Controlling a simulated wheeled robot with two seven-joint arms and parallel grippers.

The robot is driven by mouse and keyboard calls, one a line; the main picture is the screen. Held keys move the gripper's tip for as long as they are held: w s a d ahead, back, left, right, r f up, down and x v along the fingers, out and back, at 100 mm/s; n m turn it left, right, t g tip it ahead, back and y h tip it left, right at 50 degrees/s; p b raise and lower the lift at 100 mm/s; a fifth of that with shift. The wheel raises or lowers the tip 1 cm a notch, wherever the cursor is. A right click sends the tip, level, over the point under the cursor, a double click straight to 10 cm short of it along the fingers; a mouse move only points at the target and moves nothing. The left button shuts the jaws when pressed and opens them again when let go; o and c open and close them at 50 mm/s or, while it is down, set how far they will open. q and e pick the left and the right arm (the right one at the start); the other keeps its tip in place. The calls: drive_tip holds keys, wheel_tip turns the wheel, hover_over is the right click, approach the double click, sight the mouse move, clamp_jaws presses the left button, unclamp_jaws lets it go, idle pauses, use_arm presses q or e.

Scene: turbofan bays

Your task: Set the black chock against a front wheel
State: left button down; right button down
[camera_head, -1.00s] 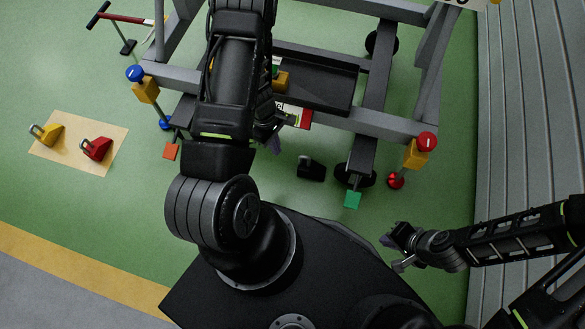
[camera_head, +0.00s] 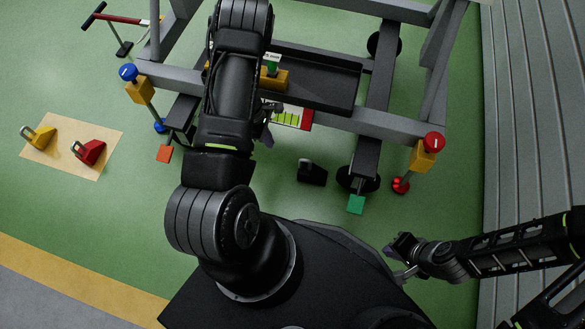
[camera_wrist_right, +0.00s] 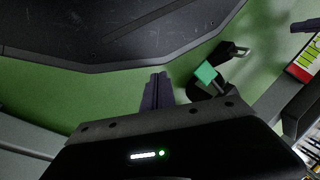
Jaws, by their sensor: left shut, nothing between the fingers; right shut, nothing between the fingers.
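The black chock (camera_head: 312,172) with a pale handle sits on the green floor in the head view. It stands just left of the dark front wheel (camera_head: 357,180), near the green tag (camera_head: 355,204), with a small gap seeming to show between them. The chock also shows in the right wrist view (camera_wrist_right: 229,54), beyond the green tag. My left gripper (camera_head: 267,138) is shut and empty by the stand's front beam, up and left of the chock, partly hidden by its arm. My right gripper (camera_head: 396,252) is shut and empty, below and right of the wheel; its fingers show in the wrist view (camera_wrist_right: 158,88).
The grey stand (camera_head: 380,122) fills the top middle, with a red-capped post (camera_head: 423,155) and a blue-capped post (camera_head: 139,90) at its front corners. A yellow chock (camera_head: 40,137) and a red chock (camera_head: 89,151) are on a tan mat (camera_head: 60,165). A ribbed grey wall (camera_head: 525,120) is at right.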

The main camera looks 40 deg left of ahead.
sight(310, 173)
use_arm(q)
drive_tip(key=b+x, duration=0.6)
drive_tip(key=x, duration=1.1)
drive_tip(key=shift+s, duration=0.1)
drive_tip(key=d, duration=0.1)
drive_tip(key=w+d, duration=0.1)
drive_tip(key=d, duration=0.1)
drive_tip(key=shift+w+f+b, duration=0.1)
drive_tip(key=shift+w+b, duration=0.05)
drive_tip(key=shift+b, duration=0.15)
drive_tip(key=shift+w+d, duration=0.1)
drive_tip(key=shift+d, duration=0.3)
drive_tip(key=d, duration=0.2)
drive_tip(key=w+d, duration=0.1)
drive_tip(key=d, duration=0.1)
drive_tip(key=w+d+b, duration=0.1)
drive_tip(key=d, duration=0.1)
drive_tip(key=shift+w+d, duration=0.15)
drive_tip(key=shift+d, duration=0.05)
